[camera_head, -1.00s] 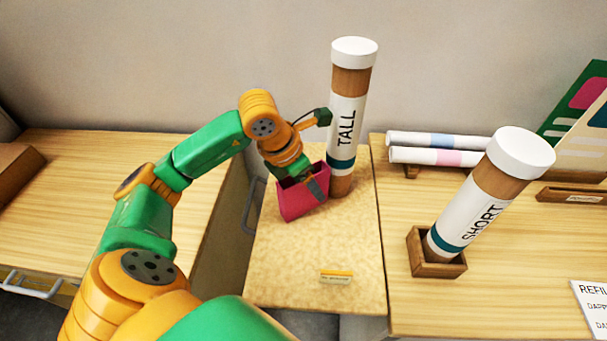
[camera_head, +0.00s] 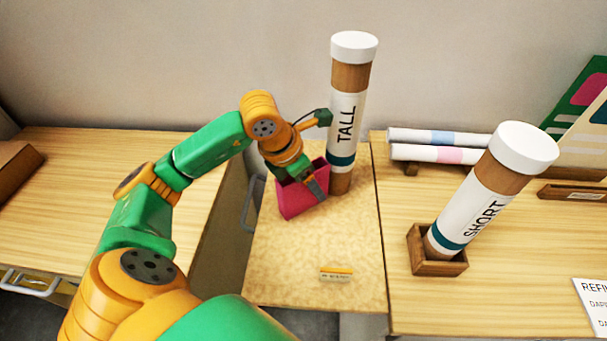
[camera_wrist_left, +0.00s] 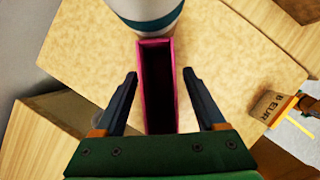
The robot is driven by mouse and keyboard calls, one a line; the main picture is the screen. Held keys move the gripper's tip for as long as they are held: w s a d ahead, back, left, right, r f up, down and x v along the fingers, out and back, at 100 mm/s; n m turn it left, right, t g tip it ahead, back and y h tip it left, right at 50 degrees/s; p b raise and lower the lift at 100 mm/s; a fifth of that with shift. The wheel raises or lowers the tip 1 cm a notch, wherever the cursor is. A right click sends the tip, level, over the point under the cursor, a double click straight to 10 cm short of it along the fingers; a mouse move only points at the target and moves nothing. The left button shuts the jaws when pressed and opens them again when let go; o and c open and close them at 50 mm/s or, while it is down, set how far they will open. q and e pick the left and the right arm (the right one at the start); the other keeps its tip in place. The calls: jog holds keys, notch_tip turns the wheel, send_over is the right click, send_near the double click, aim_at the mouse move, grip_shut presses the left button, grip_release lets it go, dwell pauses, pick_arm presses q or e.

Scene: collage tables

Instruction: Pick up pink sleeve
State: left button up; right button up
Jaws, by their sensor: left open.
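The pink sleeve (camera_head: 294,199) stands on the tan board in the middle, just left of the tube marked TALL (camera_head: 345,122). In the left wrist view the sleeve (camera_wrist_left: 142,85) shows as a narrow pink box with an open, dark top. My left gripper (camera_head: 313,190) is at the sleeve in the head view. In the left wrist view its two fingers (camera_wrist_left: 158,80) are apart, one on each side of the sleeve, with a visible gap on both sides. Part of the sleeve is hidden behind the gripper in the head view.
The tall tube (camera_wrist_left: 150,12) stands close beyond the sleeve. A tube marked SHORT (camera_head: 483,200) leans in a wooden holder (camera_head: 437,268) at the right. A small labelled block (camera_head: 336,274) lies nearer on the board (camera_head: 290,265). Rolled sheets (camera_head: 438,154) lie behind.

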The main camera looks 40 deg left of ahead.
pick_arm(q)
grip_shut()
jog(key=shift+r, duration=0.1)
